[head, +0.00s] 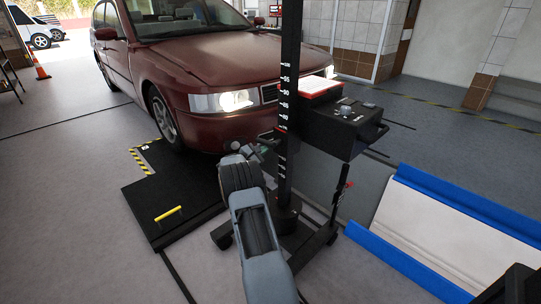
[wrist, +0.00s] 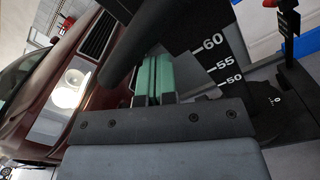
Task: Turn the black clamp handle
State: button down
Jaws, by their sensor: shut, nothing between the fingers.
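The black clamp handle (wrist: 135,45) shows in the wrist view as a thick dark bar. It slants from the upper middle down to a rounded end left of my fingers. In the head view, a small dark part at the left of the post (head: 284,110) may be this handle, but my arm and gripper (head: 252,150) crowd it. My gripper (wrist: 153,78) has green finger pads, pressed together with nothing between them. The fingertips are right beside the bar. I cannot tell whether they touch it. The post's scale reads 50, 55 and 60 in the wrist view.
A dark red car (head: 215,60) stands close behind the post. A black box with a red-and-white top (head: 340,120) juts from the post to the right. A black floor plate (head: 170,195) lies at left, and a blue-and-white ramp (head: 440,230) at right.

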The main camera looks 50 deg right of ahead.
jog(key=shift+f, duration=0.1)
jog(key=a, duration=0.8)
jog(key=shift+s+f, duration=0.2)
jog(key=shift+f, duration=0.1)
dwell(0.7)
jog(key=s+a+r+m+y+p, duration=0.2)
jog(key=a+r+p, duration=0.15)
jog(key=r, duration=0.25)
jog(key=s+a+r+m+y+p, duration=0.1)
jog(key=a+r+p, duration=0.1)
jog(key=r+p, duration=0.3)
jog(key=s+a+r+m+t+y+p, duration=0.1)
jog(key=s+a+r+m+y+p, duration=0.1)
jog(key=s+a+r+y+p, duration=0.3)
jog(key=s+a+r+m+t+y+p, duration=0.2)
jog(key=s+a+r+y+p, duration=0.3)
jog(key=s+a+r+p, duration=0.4)
jog(key=s+a+r+m+t+y+p, duration=0.1)
jog(key=s+a+r+m+y+p, duration=0.3)
jog(key=a, duration=1.5)
notch_tip(320, 180, up, 9)
jog(key=s+y+p, duration=0.1)
jog(key=s+p, duration=0.1)
jog(key=p, duration=0.2)
jog(key=shift+s+t, duration=0.4)
jog(key=shift+d+f, duration=0.1)
jog(key=shift+d, duration=0.05)
